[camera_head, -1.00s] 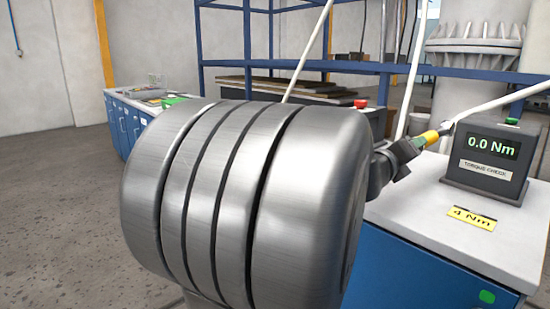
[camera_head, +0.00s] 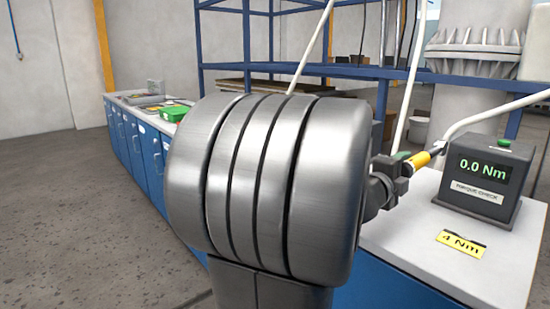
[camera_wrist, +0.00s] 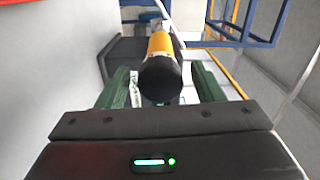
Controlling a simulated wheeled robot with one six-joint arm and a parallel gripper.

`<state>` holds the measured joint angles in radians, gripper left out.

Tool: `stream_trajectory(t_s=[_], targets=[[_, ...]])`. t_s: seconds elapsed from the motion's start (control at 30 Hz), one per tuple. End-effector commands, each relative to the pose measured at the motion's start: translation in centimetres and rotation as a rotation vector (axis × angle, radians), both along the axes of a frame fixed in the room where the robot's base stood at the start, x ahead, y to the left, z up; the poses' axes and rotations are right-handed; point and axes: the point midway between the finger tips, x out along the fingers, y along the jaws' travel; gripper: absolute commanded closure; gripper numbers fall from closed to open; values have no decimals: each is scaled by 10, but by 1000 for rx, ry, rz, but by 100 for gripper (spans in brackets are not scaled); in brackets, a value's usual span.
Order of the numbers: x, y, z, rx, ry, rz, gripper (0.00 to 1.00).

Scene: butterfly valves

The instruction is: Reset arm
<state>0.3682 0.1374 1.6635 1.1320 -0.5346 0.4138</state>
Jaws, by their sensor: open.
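My gripper (camera_wrist: 162,72) is open, with a green finger on each side of a tool with a yellow and black handle (camera_wrist: 161,62). The handle's dark end faces the wrist camera, between the fingers. In the head view my gripper (camera_head: 396,176) is small and partly hidden behind my large grey arm link. The yellow handle (camera_head: 420,160) points from it toward the dark torque check box (camera_head: 490,180), which reads 0.0 Nm. I cannot tell whether the fingers touch the handle.
The box stands on a white-topped blue cabinet (camera_head: 395,245) with a yellow 4 Nm label (camera_head: 460,243). A blue rack (camera_head: 290,73) and white pipes stand behind. A long blue bench (camera_head: 140,150) with a green case (camera_head: 175,112) is at left. The floor (camera_head: 70,210) at left is clear.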

Motion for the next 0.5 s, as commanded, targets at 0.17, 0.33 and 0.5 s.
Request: stream_trajectory(t_s=[0.17, 0.33, 0.5], targets=[[0, 0, 3, -136, 163, -3, 39], [0, 0, 4, -266, 316, -6, 39], [0, 0, 3, -389, 459, -9, 39]])
